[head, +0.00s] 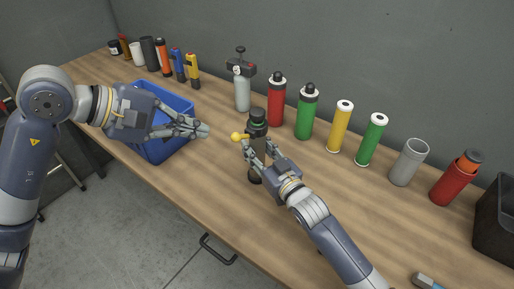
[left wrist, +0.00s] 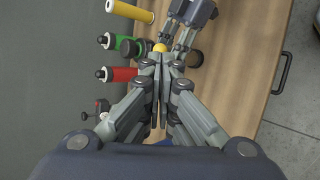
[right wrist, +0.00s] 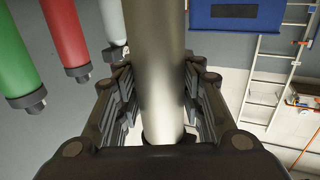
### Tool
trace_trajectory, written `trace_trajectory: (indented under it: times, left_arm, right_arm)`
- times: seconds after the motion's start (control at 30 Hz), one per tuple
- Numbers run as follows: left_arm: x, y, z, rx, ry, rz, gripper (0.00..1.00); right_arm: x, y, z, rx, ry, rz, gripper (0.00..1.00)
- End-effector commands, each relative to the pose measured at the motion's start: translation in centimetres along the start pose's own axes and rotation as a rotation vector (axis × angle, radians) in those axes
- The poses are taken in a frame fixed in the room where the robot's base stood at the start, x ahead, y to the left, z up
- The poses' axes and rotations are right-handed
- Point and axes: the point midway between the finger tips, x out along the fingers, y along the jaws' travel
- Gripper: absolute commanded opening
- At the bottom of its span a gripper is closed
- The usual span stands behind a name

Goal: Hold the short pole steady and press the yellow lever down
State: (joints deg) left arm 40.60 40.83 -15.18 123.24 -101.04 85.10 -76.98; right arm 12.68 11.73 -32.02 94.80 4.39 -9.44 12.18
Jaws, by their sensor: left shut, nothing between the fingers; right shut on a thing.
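The short pole (head: 257,131) stands upright on the workbench, dark with a black top. Its yellow lever (head: 238,136) sticks out to the left and ends in a ball. My right gripper (head: 256,152) is shut around the pole below the lever; the pole's metallic shaft (right wrist: 162,70) fills the space between the fingers in the right wrist view. My left gripper (head: 206,131) is shut and empty, left of the lever, with a small gap to it in the head view. In the left wrist view the yellow ball (left wrist: 160,47) shows just beyond the fingertips, partly hidden.
A blue bin (head: 164,146) stands under my left arm. A grey gas cylinder (head: 242,92), red (head: 276,104) and green (head: 306,116) bottles and several tubes line the back. A black bin (head: 496,222) is at the far right.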

Motion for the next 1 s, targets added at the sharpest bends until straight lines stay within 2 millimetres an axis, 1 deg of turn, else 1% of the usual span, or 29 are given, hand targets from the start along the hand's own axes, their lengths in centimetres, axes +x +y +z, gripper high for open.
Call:
trace_trajectory:
  times: [0.17,0.37,0.5,0.6,0.8,1.0]
  left_arm:
    - [1.3,1.4,1.4,0.005,-0.039,-0.050,0.00]
    - [3.5,3.3,3.8,0.014,-0.073,-0.170,0.00]
    - [4.7,4.3,5.0,0.018,-0.062,-0.265,0.00]
    - [5.3,5.0,5.5,0.020,-0.035,-0.332,0.00]
    - [5.9,6.2,5.6,0.012,0.066,-0.457,0.00]
    - [5.3,7.5,4.5,-0.016,0.208,-0.547,0.00]
  right_arm:
    - [0.0,0.0,0.1,0.000,-0.002,0.000,0.00]
    - [0.0,0.0,0.1,0.001,-0.002,0.000,0.00]
    - [0.0,0.0,0.1,0.000,-0.002,0.000,0.00]
    - [0.0,0.0,0.1,0.000,-0.002,0.000,0.00]
    - [0.0,0.0,0.1,0.000,-0.002,0.000,0.00]
    - [0.0,0.0,0.1,0.000,-0.002,0.000,0.00]
